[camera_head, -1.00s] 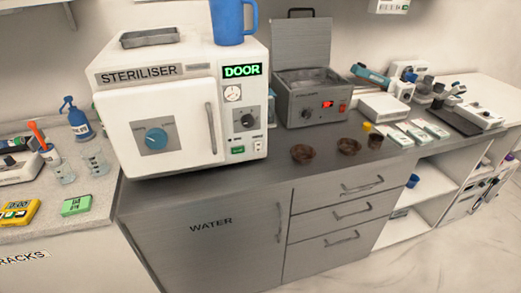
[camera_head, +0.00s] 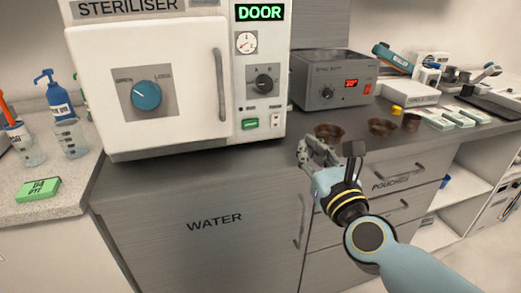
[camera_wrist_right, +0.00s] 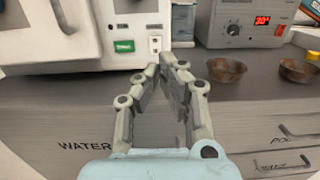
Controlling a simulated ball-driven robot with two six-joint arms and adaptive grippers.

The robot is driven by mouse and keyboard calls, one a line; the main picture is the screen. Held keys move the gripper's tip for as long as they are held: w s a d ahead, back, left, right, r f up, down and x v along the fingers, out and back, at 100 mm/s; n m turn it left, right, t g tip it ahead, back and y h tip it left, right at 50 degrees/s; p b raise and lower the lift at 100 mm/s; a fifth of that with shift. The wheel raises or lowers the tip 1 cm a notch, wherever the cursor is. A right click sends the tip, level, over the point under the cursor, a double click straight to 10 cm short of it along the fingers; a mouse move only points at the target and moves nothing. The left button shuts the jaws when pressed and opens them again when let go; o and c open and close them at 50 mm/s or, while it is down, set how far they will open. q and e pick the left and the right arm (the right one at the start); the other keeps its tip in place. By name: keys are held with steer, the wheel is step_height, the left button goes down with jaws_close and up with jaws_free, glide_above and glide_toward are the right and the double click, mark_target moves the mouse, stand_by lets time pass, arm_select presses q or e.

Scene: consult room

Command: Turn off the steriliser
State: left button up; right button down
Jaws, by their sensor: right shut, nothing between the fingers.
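The white steriliser (camera_head: 150,80) stands on the grey counter at the left. Its display (camera_head: 260,12) reads DOOR in green. A blue knob (camera_head: 146,95) is on its door, and a black dial (camera_head: 264,82) is on its right panel. Below are a green button (camera_head: 250,124) and a small white switch (camera_head: 275,120). In the wrist view the green button (camera_wrist_right: 124,46) and the white switch (camera_wrist_right: 155,44) show beyond the fingertips. My right gripper (camera_head: 305,152) is shut and empty, in front of the counter edge, below and right of the switch, apart from it. My left gripper is not in view.
A grey bath unit (camera_head: 335,78) with a red display stands right of the steriliser. Brown bowls (camera_head: 329,132) sit on the counter near its front edge. Bottles and beakers (camera_head: 70,137) stand at the left. Drawers and a WATER cupboard (camera_head: 215,222) are below.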

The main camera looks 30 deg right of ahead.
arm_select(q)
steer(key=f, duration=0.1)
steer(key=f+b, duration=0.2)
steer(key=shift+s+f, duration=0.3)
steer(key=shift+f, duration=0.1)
arm_select(e)
steer(key=f, duration=0.2)
steer(key=shift+w+a+f, duration=0.1)
steer(key=shift+a+f, duration=0.1)
steer(key=shift+f, duration=0.1)
arm_select(q)
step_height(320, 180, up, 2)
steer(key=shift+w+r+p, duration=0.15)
steer(key=shift+p, duration=0.8)
arm_select(e)
glide_toward(277, 118)
steer(key=x, duration=0.7)
steer(key=shift+w+d, duration=0.1)
steer(key=shift+w, duration=0.05)
